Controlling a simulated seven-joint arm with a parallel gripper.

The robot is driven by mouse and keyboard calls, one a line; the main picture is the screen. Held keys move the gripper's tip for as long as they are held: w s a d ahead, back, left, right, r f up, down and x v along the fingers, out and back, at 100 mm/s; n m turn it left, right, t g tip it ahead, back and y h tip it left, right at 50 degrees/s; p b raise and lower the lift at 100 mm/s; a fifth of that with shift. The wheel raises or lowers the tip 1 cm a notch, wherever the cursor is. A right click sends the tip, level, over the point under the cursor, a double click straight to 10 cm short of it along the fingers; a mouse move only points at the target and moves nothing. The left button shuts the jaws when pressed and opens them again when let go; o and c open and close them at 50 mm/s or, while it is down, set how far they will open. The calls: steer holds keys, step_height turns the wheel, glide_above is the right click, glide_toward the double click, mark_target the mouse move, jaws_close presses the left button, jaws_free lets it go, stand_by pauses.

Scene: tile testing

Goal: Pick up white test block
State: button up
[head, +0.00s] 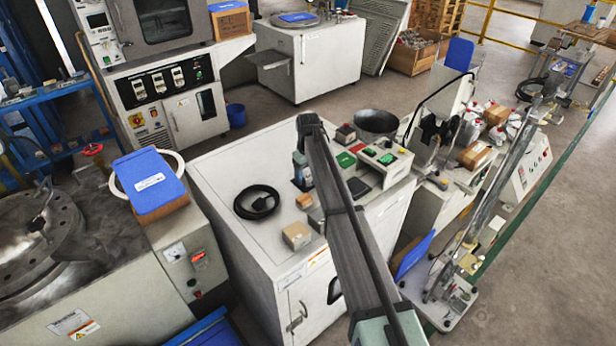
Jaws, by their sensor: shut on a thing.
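My arm reaches from the bottom of the head view up over the white cabinet (226,174), and its wrist hangs down at the far end. My gripper (303,186) is small and dark here, low over the middle of the cabinet top. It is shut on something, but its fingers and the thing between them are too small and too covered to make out. I cannot pick out a white test block for certain. A small tan block (304,201) shows just below the gripper in the picture; I cannot tell whether they touch.
A black cable coil (257,202) lies left of the gripper, and a cardboard box (297,236) sits nearer the front edge. A control box with green buttons (386,158) and a round metal pan (376,123) stand to the right. The cabinet's back left top is bare.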

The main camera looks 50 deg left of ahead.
mark_target(308, 171)
steer(key=c, duration=0.3)
steer(key=shift+c, duration=0.2)
step_height(308, 171, up, 8)
steer(key=shift+r, duration=0.5)
steer(key=shift+w+d+r, duration=0.1)
steer(key=shift+w+r, duration=0.1)
steer(key=shift+r, duration=0.1)
steer(key=w+d, duration=0.8)
steer(key=d, duration=0.6)
steer(key=shift+w+f+n, duration=0.2)
steer(key=shift+f+n, duration=0.2)
steer(key=shift+f, duration=0.05)
